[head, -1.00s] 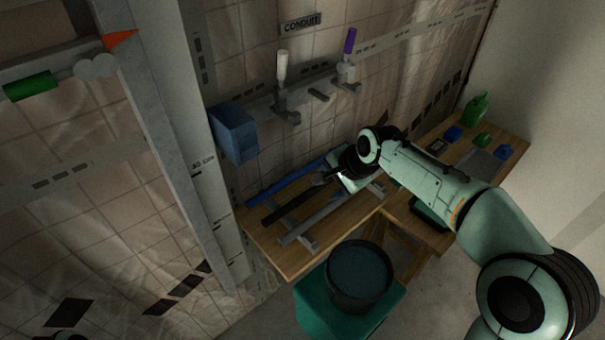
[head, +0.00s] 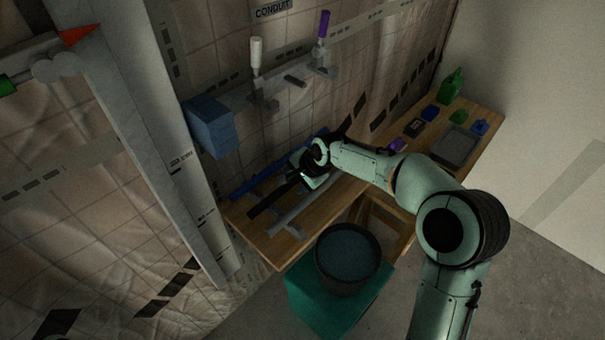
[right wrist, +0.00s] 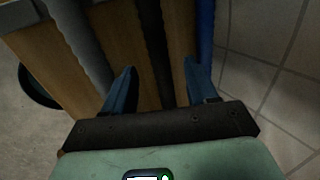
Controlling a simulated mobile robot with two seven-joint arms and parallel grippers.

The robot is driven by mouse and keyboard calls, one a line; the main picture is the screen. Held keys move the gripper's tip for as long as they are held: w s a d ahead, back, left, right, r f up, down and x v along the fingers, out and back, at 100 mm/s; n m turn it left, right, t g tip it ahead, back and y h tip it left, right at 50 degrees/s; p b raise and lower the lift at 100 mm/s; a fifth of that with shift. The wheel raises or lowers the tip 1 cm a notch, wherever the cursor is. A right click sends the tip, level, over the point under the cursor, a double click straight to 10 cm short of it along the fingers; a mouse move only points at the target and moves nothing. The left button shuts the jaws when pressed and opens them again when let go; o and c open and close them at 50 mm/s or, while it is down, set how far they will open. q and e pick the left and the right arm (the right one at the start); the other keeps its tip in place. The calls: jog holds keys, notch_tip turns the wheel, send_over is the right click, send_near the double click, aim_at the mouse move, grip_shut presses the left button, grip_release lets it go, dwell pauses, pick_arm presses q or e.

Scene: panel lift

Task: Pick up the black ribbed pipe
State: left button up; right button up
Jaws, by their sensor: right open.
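The black ribbed pipe (head: 266,203) lies on the wooden bench between a blue pipe (head: 252,183) and a grey pipe (head: 288,219). My right gripper (head: 306,180) is over the pipes, at the far end of the black one's visible length, and hides part of it. In the right wrist view the black pipe (right wrist: 155,45) runs between the two spread blue fingers of my right gripper (right wrist: 159,68). The fingers are open. I cannot tell how far above the pipe they are. My left gripper is not in view.
The grey pipe (right wrist: 80,40) and blue pipe (right wrist: 206,35) run close beside the fingers. A dark bucket (head: 347,257) stands on a teal block (head: 325,308) before the bench (head: 262,247). A blue box (head: 211,127) is on the tiled wall. Bottles and a tray (head: 456,146) are at right.

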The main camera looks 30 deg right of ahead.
jog(key=shift+x, duration=1.45)
jog(key=shift+d, duration=0.1)
grip_shut()
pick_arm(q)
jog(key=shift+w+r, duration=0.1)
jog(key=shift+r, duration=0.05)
pick_arm(e)
jog(key=shift+r, duration=0.1)
